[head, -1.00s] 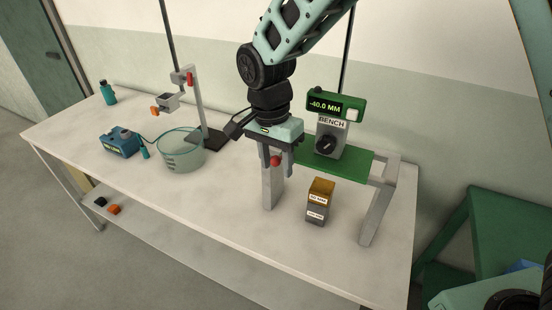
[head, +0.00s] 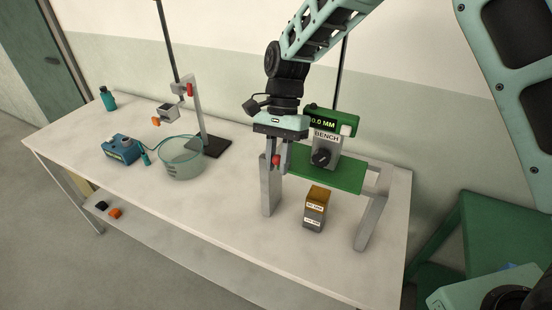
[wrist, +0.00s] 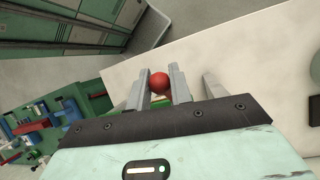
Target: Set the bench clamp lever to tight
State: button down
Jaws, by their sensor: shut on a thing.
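The clamp lever's red ball knob (head: 276,160) is at the near left end of the green bench (head: 330,170). My gripper (head: 276,162) points down with its fingers on either side of the knob, shut on it. In the wrist view the red knob (wrist: 158,83) sits between the two grey fingers (wrist: 159,88). The rest of the lever is hidden behind my fingers, so its angle cannot be told. The grey block labelled BENCH (head: 326,148) has a black dial and stands on the green top.
A small brown and grey block (head: 315,209) stands in front of the bench. A glass beaker (head: 181,158), blue box (head: 120,149) and stand (head: 208,145) are to the left.

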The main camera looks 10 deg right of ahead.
jog(key=c, duration=1.3)
grip_release()
jog(key=shift+r, duration=0.1)
jog(key=b+v, duration=0.5)
jog(key=v, duration=1.2)
jog(key=shift+w+r, duration=0.1)
jog(key=shift+w, duration=0.1)
